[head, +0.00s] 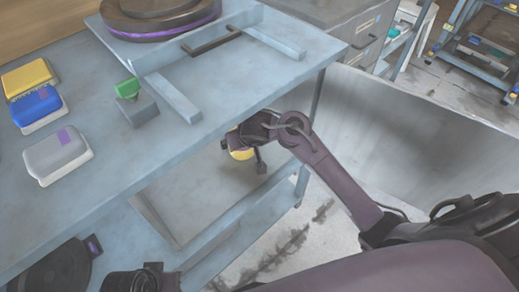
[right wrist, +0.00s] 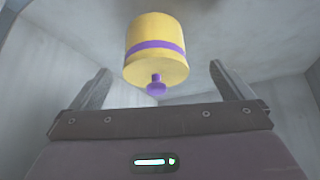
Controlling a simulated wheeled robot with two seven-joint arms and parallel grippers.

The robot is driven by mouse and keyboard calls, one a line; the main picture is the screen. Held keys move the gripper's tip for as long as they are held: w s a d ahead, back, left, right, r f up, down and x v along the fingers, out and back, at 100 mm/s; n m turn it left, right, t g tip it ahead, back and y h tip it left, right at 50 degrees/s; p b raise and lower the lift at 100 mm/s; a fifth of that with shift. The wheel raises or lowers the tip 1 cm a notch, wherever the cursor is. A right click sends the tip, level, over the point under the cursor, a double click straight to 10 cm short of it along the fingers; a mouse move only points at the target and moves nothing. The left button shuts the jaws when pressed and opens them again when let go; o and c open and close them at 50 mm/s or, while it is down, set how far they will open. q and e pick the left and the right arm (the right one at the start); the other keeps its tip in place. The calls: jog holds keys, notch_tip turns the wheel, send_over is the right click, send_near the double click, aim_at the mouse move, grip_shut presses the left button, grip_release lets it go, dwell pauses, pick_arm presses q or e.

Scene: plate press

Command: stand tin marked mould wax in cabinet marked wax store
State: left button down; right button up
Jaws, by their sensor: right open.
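A yellow tin with a purple band and a purple knob (right wrist: 155,50) shows in the right wrist view, in front of and between the fingers of my right gripper (right wrist: 160,88). The fingers are spread, with a gap visible on both sides of the tin. In the head view my right gripper (head: 243,158) reaches below the bench top, and a bit of the yellow tin (head: 241,154) shows beside it. No mould wax or wax store lettering is readable. Grey walls surround the tin in the wrist view; I cannot tell whether they are the cabinet.
The bench top (head: 195,147) holds yellow, blue and grey boxes (head: 58,155) at left, a green-topped block (head: 137,108) and a round press plate (head: 160,18). A lower shelf (head: 205,195) lies beneath. Drawers (head: 366,32) and a rack stand behind at right.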

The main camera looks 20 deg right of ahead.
jog(key=s+a+f, duration=0.1)
jog(key=s+f, duration=0.1)
jog(key=s, duration=0.2)
jog(key=s+a+f+n+g, duration=0.1)
jog(key=s+f, duration=0.1)
jog(key=s, duration=0.2)
jog(key=s+a+f+n+g+y, duration=0.1)
jog(key=s+f, duration=0.1)
jog(key=s, duration=0.2)
jog(key=shift+s+a+f, duration=0.25)
jog(key=shift+s+f, duration=0.1)
jog(key=shift+s, duration=0.05)
jog(key=s+f+n+g, duration=0.1)
jog(key=s+n, duration=0.1)
jog(key=s, duration=1)
jog(key=shift+s+d+f+g+y, duration=0.2)
jog(key=shift+s+f+g+y, duration=0.1)
jog(key=shift+s+f+y, duration=0.1)
